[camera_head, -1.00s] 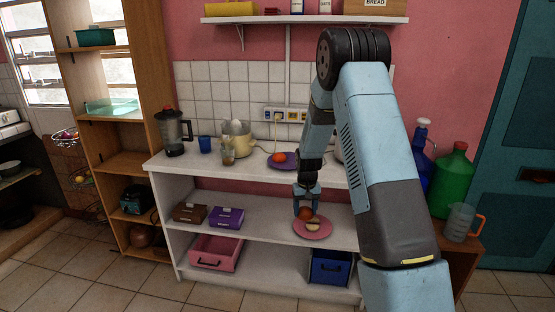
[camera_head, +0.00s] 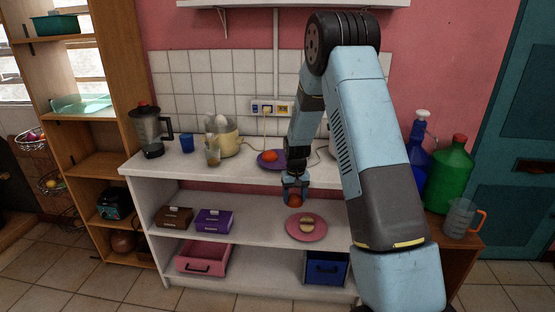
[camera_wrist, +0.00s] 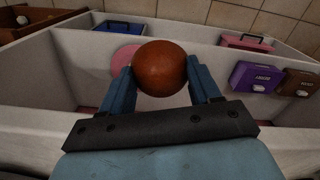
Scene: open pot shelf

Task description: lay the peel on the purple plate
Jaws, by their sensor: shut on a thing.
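My gripper (camera_head: 295,188) is shut on a round orange-brown thing (camera_head: 295,200), held in front of the shelf below the counter top. In the wrist view the round thing (camera_wrist: 160,68) sits between my two fingers (camera_wrist: 160,85). The pink plate (camera_head: 293,234) lies on the middle shelf, just right of and below the held thing. Pale yellowish pieces (camera_head: 307,222) lie on it; I cannot tell if they are the peel. The purple plate (camera_head: 282,166) stands on the counter top, up and left of my gripper, with an orange-red round thing (camera_head: 269,155) on it.
The counter edge (camera_head: 220,179) lies above the middle shelf. A yellow juicer (camera_head: 228,144), a jar (camera_head: 212,156) and a blue cup (camera_head: 187,145) stand left of the purple plate. Brown (camera_head: 174,217) and purple (camera_head: 213,221) boxes are on the middle shelf. Bare shelf lies between boxes and pink plate.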

